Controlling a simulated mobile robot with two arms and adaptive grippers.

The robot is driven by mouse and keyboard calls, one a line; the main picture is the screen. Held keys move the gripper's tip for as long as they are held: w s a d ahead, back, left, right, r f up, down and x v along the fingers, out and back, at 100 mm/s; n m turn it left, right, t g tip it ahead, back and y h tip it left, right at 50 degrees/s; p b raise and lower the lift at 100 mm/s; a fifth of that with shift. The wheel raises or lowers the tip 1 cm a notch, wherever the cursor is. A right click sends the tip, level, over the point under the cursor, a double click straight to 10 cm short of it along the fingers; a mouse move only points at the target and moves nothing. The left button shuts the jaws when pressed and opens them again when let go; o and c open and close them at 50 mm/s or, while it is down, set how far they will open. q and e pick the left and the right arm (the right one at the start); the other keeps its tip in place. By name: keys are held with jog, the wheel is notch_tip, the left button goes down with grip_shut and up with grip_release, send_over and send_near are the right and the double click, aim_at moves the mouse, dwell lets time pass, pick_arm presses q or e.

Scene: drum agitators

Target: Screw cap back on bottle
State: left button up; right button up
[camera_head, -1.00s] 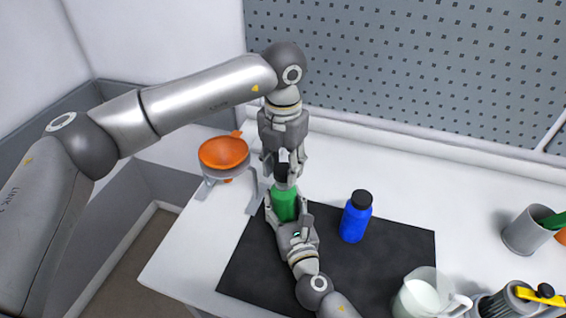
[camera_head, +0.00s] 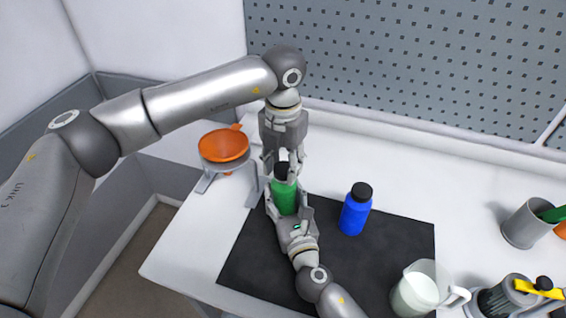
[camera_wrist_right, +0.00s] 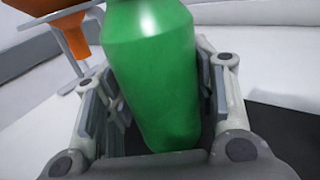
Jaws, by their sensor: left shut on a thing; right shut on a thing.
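The green bottle (camera_head: 285,197) stands upright at the back left of the black mat. My right gripper (camera_head: 284,207) comes from the front and is shut around its body; the bottle (camera_wrist_right: 155,75) fills the middle of the right wrist view, between the fingers (camera_wrist_right: 160,95). The black cap (camera_head: 282,171) is at the bottle's mouth. My left gripper (camera_head: 283,165) points down from above and is shut on the cap. The cap looks in contact with the bottle top, but the fingers partly hide it, and I cannot tell how the threads sit.
A blue bottle (camera_head: 355,211) with a black cap stands right of the green one on the black mat (camera_head: 385,240). An orange funnel (camera_head: 223,146) sits in a stand at the left. A pitcher (camera_head: 418,290) and a grey cup (camera_head: 526,225) are at the right.

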pick_arm(q)
jog(key=shift+f, duration=0.6)
jog(key=m, duration=0.5)
jog(key=shift+w, duration=0.1)
jog(key=m, duration=1)
jog(key=shift+w+m, duration=0.1)
jog(key=shift+m, duration=0.2)
jog(key=m, duration=0.5)
jog(key=shift+w, duration=0.1)
jog(key=m, duration=0.5)
jog(key=shift+m, duration=0.3)
jog(key=m, duration=0.3)
jog(key=shift+d+m, duration=0.1)
jog(key=shift+m, duration=0.2)
jog(key=m, duration=0.9)
jog(key=shift+d, duration=0.1)
